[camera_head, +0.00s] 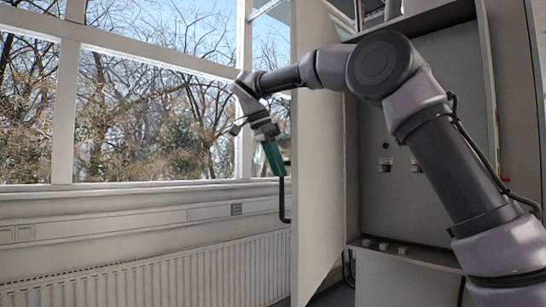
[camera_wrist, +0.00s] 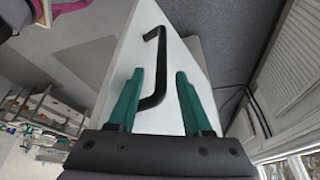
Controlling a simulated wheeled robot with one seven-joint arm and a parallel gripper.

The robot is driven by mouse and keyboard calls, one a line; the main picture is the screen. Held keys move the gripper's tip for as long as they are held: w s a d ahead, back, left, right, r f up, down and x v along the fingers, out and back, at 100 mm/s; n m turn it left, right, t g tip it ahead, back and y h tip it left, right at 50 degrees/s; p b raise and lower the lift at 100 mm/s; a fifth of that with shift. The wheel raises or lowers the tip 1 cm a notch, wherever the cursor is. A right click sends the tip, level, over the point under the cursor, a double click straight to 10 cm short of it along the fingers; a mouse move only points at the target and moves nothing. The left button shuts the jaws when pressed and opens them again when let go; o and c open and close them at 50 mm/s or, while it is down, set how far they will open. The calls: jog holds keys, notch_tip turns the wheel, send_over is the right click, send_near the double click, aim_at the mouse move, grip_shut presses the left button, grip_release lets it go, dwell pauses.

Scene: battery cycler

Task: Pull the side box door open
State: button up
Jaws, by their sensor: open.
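The side box door (camera_head: 320,145) is a pale panel standing swung out from the grey box (camera_head: 428,130), whose inside is visible. Its black bar handle (camera_head: 284,205) is on the door's left side in the head view. In the wrist view the handle (camera_wrist: 158,60) stands on the white door face (camera_wrist: 172,118). My gripper (camera_head: 280,173) is at the upper part of the handle. In the wrist view its teal fingers (camera_wrist: 159,76) are apart, with the handle appearing between them. I cannot tell whether either finger touches it.
A window (camera_head: 150,110) and a white radiator (camera_head: 200,272) line the wall at left. Small fittings (camera_head: 386,165) sit inside the box, with a ledge (camera_head: 410,253) below. The wrist view shows a cluttered shelf (camera_wrist: 45,113) at left and dark cables (camera_wrist: 255,105) at right.

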jog(key=shift+v, duration=2.25)
